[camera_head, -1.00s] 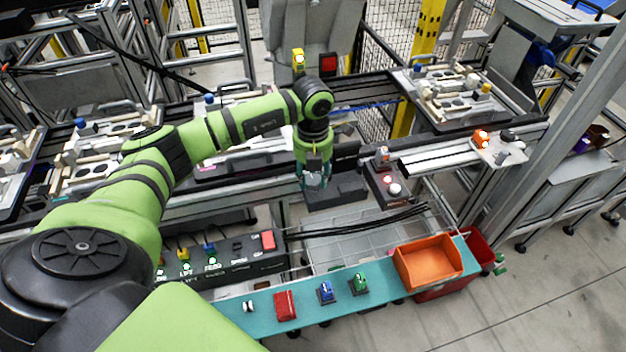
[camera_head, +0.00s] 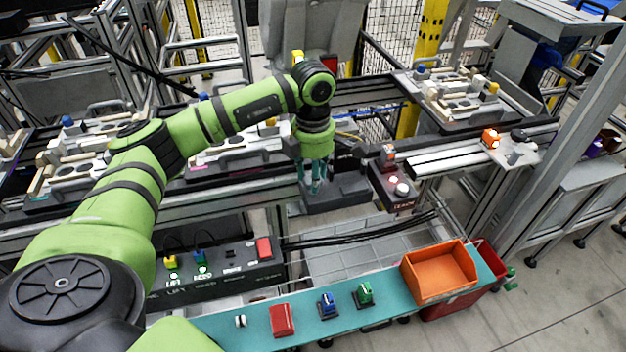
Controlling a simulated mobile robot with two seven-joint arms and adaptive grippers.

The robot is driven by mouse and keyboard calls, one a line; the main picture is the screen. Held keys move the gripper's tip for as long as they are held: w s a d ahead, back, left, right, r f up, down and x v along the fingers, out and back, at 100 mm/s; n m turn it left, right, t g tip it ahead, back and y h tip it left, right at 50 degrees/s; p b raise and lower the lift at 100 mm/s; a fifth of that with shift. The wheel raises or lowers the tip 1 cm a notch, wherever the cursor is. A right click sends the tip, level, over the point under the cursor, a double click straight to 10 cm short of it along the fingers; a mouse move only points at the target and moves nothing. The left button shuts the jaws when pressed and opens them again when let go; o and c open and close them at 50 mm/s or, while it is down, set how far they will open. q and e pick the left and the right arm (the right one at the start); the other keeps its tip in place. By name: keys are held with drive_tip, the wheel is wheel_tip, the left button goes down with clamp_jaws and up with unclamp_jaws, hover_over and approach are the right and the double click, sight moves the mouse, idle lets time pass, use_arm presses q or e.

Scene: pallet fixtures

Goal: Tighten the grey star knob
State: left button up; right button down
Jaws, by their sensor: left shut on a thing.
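My left gripper (camera_head: 317,190) points down, its teal fingers close together at the dark block (camera_head: 345,192) by the front rail of the conveyor frame. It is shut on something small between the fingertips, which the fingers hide. I take it to be the grey star knob, but its star shape cannot be made out in this view. My right gripper is not in view.
Pallets with fixtures (camera_head: 462,98) stand on the rails behind and to the right. A button box (camera_head: 395,190) is right of the gripper. A teal shelf (camera_head: 395,318) in front carries an orange bin (camera_head: 440,268) and a red block (camera_head: 282,320). Cables run below.

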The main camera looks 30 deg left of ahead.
use_arm(q)
drive_tip(key=m+b, duration=0.1)
drive_tip(key=m, duration=0.2)
drive_tip(key=shift+f+m+b, duration=0.15)
drive_tip(key=shift+m+b, duration=0.15)
drive_tip(key=shift+b, duration=0.1)
drive_tip(key=shift+m+b, duration=0.55)
drive_tip(key=shift+m, duration=0.85)
drive_tip(key=o, duration=1.1)
drive_tip(key=shift+o, duration=0.2)
drive_tip(key=shift+r, duration=0.3)
wheel_tip(320, 180, up, 12)
drive_tip(key=shift+f, duration=0.15)
